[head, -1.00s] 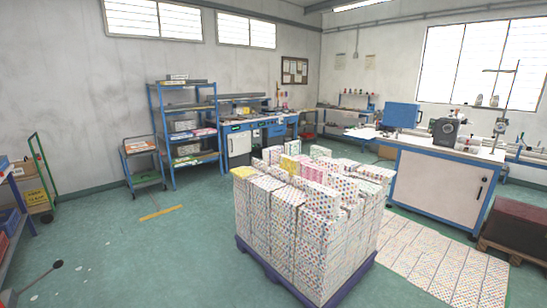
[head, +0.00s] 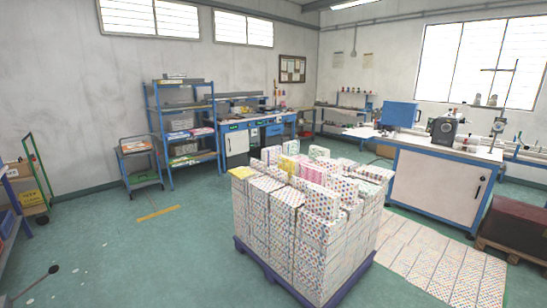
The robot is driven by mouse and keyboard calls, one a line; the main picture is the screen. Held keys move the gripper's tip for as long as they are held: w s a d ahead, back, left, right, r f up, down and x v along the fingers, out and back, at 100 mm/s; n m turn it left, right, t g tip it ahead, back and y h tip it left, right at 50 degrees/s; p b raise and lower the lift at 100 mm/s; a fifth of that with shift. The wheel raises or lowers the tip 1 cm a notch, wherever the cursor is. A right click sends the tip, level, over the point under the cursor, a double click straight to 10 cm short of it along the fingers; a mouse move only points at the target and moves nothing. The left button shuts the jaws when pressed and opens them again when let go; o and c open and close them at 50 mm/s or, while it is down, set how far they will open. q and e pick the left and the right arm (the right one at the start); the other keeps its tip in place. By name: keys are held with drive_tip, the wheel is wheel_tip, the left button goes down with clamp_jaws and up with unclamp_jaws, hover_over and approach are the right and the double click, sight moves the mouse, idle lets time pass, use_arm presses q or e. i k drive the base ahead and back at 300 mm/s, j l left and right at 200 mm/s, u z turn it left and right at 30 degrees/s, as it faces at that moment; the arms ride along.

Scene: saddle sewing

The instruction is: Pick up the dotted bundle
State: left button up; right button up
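Several dotted bundles (head: 305,225) are stacked in a tall block on a purple pallet (head: 262,276) in the middle of the head view. They are white with small coloured dots, and some on the top layer stand higher than others. One bundle (head: 243,173) at the top left corner has a yellow top, and a pinkish one (head: 312,172) lies near the middle of the top. I cannot tell which single bundle the task means. Neither of my grippers is in view.
A white and blue workbench (head: 440,185) stands behind right of the pallet, with a dotted sheet (head: 440,260) on the floor before it. A blue shelf rack (head: 183,130) and small trolley (head: 140,165) stand at the back left. The green floor (head: 140,255) left of the pallet is mostly clear.

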sight(269, 155)
drive_tip(key=i+j+z, duration=0.35)
drive_tip(key=i+j, duration=0.25)
drive_tip(key=i+j+z, duration=0.2)
drive_tip(key=i+j, duration=0.15)
drive_tip(key=i+j+z, duration=0.15)
drive_tip(key=i+j, duration=0.25)
drive_tip(key=i+j+z, duration=0.2)
drive_tip(key=j, duration=0.25)
drive_tip(key=i+j+z, duration=0.15)
drive_tip(key=i+j, duration=0.2)
drive_tip(key=j, duration=0.15)
drive_tip(key=i+j+z, duration=0.2)
drive_tip(key=j, duration=0.3)
drive_tip(key=i+j+z, duration=0.2)
drive_tip(key=j, duration=0.35)
